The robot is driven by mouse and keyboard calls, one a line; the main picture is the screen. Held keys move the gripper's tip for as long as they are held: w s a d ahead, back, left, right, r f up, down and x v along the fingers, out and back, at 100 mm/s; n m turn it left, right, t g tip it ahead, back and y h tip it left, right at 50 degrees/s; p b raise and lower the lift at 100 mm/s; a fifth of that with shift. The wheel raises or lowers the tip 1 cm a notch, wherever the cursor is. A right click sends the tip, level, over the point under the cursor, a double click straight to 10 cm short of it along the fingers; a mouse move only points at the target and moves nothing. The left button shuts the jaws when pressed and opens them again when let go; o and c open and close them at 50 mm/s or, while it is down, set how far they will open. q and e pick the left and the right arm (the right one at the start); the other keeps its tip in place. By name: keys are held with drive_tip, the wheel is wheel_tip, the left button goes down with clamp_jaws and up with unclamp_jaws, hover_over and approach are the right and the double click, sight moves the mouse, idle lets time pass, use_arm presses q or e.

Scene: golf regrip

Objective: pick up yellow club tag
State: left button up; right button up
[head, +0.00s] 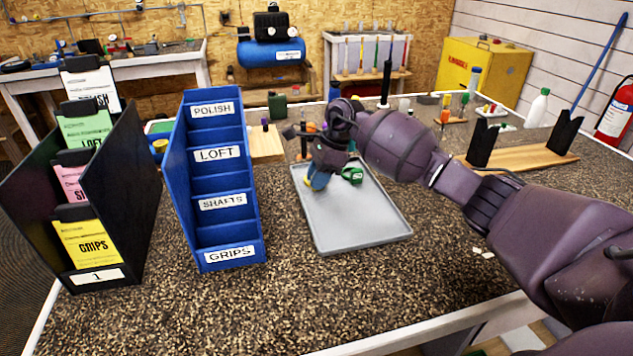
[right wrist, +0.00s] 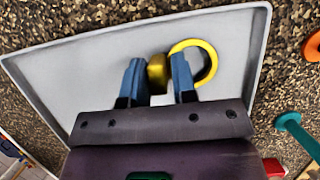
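The yellow club tag shows in the right wrist view as a yellow ring (right wrist: 212,62) with a brass-coloured rounded part (right wrist: 157,72). My right gripper (right wrist: 158,78) has its blue fingers close on both sides of the brass part, with no clear gap; the ring shows beyond the right finger. In the head view my right gripper (head: 314,182) is low over the grey tray (head: 360,232), and only a bit of yellow (head: 307,180) shows at its fingertips. Whether the tag touches the tray is unclear. My left gripper is not in view.
A blue bin rack (head: 228,236) labelled polish, loft, shafts and grips stands left of the tray. A black card holder (head: 130,190) with coloured cards is further left. A wooden stand (head: 530,157) with black uprights is at right. The front counter is clear.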

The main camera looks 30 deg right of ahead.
drive_tip(key=c, duration=0.4)
drive_tip(key=shift+o, duration=0.2)
drive_tip(key=shift+r, duration=0.1)
